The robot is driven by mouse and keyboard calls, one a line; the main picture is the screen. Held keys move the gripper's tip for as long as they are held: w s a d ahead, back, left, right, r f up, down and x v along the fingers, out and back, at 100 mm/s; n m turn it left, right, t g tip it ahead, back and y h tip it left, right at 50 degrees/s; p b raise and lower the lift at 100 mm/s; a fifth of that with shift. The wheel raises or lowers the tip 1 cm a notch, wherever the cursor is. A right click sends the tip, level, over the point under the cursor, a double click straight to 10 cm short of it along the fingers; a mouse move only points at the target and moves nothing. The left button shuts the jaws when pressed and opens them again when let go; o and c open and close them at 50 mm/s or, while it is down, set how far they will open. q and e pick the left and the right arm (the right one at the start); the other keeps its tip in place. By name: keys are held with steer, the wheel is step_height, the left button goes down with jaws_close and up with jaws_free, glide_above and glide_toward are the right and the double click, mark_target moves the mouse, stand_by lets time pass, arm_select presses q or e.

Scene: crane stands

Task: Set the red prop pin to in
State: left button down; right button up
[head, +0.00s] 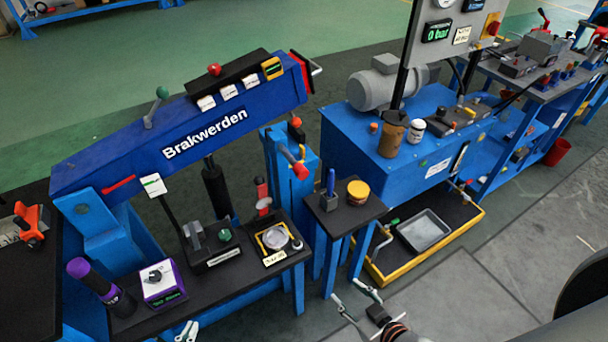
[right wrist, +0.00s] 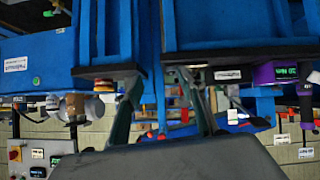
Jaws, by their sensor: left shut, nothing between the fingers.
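A red-ended pin (head: 299,169), which looks like the red prop pin, sticks out from the blue post (head: 276,150) beside the raised blue beam. A yellow piece shows next to it, and I cannot tell how deep the pin sits. My right gripper (head: 357,299) is open and empty in front of the small side table, below and to the right of the pin. Its two fingers also show apart in the right wrist view (right wrist: 160,90). My left gripper (head: 187,332) is shut and empty at the bottom edge, in front of the black bench.
The blue beam (head: 185,135) slopes up above the black bench (head: 210,272). The small side table (head: 345,212) holds a yellow-lidded tin (head: 358,191). A yellow-edged tray (head: 423,280) lies under the blue pump unit (head: 400,160). The floor at lower right is mostly clear.

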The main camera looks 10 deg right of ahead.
stand_by(0.4)
steer(key=n+t+y+b, duration=0.1)
steer(key=t+y+b, duration=0.1)
steer(key=t, duration=0.5)
glide_toward(304, 175)
steer(key=w, duration=0.4)
steer(key=shift+w+a+r, duration=0.15)
steer(key=shift+a+r, duration=0.05)
steer(key=shift+a, duration=0.35)
steer(key=x, duration=0.7)
steer(key=shift+a+f, duration=0.1)
steer(key=shift+f, duration=0.1)
jaws_close()
